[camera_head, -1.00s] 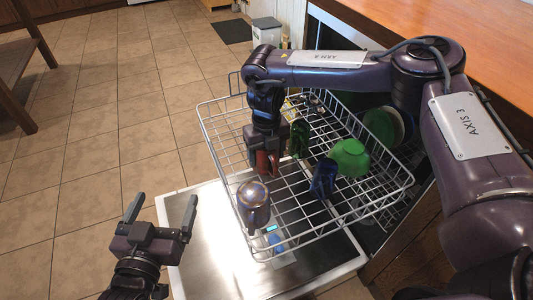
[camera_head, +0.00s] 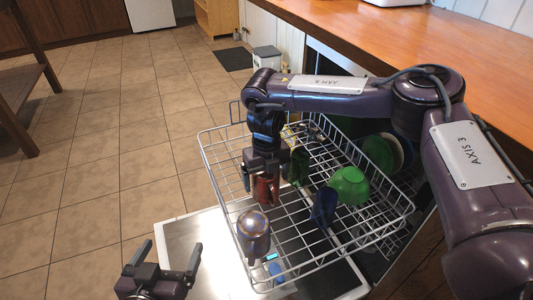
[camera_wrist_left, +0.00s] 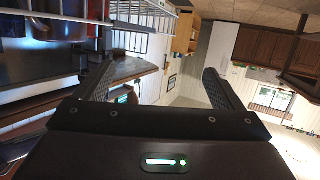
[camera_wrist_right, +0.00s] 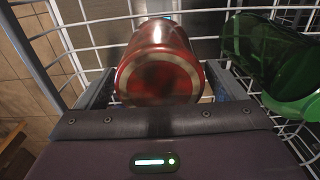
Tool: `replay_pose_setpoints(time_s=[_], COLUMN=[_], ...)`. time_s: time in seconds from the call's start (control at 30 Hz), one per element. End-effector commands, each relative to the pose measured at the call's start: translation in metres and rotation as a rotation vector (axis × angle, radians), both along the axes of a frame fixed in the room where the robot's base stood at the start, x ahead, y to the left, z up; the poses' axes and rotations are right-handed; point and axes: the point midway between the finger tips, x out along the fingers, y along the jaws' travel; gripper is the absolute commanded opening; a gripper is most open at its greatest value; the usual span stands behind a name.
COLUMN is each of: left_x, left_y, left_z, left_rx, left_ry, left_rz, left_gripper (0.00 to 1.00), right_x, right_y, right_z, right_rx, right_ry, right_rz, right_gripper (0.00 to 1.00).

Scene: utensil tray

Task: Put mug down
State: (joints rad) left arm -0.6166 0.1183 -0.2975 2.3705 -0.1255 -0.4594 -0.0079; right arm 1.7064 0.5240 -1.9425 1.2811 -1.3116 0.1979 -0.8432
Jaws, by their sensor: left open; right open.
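A red mug (camera_head: 264,190) sits in the dishwasher rack (camera_head: 226,172), directly below my right gripper (camera_head: 265,177). In the right wrist view the red mug (camera_wrist_right: 160,66) shows its pale-ringed round base, between the two fingers of my right gripper (camera_wrist_right: 165,90), which is open around it. Its handle is not visible there. My left gripper (camera_head: 168,262) is open and empty, at the lower left of the head view, apart from the rack. In the left wrist view the left gripper (camera_wrist_left: 155,85) has nothing between its fingers.
The rack also holds a metallic mug (camera_head: 254,228), a dark blue cup (camera_head: 323,207), a green bowl (camera_head: 349,185) and a green cup (camera_head: 299,166). Plates (camera_head: 379,152) stand to the right. A wooden counter (camera_head: 330,38) runs behind. Tiled floor (camera_head: 110,190) on the left is clear.

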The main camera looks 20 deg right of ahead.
Motion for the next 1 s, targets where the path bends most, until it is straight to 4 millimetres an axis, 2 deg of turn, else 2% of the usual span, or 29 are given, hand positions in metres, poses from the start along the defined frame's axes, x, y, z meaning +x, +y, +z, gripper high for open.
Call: replay_pose_setpoints(time_s=[0.3,0.6,0.7,0.8,1.0], left_x=[-0.040,-0.089,-0.103,-0.104,-0.106], left_y=[0.007,0.019,0.023,0.030,0.034], left_z=[-0.068,-0.116,-0.126,-0.124,-0.127], left_rx=[0.132,0.245,0.273,0.291,0.303], left_ry=[0.326,0.606,0.674,0.705,0.733], left_rz=[-0.025,-0.052,-0.059,-0.047,-0.039], left_gripper=[0.89,0.89,0.89,0.89,0.89], right_x=[0.000,0.000,0.000,0.000,0.000], right_y=[0.000,0.000,0.000,0.000,0.000], right_z=[0.040,0.072,0.080,0.095,0.101], right_rx=[0.001,0.001,0.000,0.000,0.000], right_ry=[-0.002,-0.002,-0.001,-0.002,0.000], right_rz=[0.000,0.000,0.000,0.001,0.001], right_gripper=[0.90,0.90,0.90,0.90,0.90])
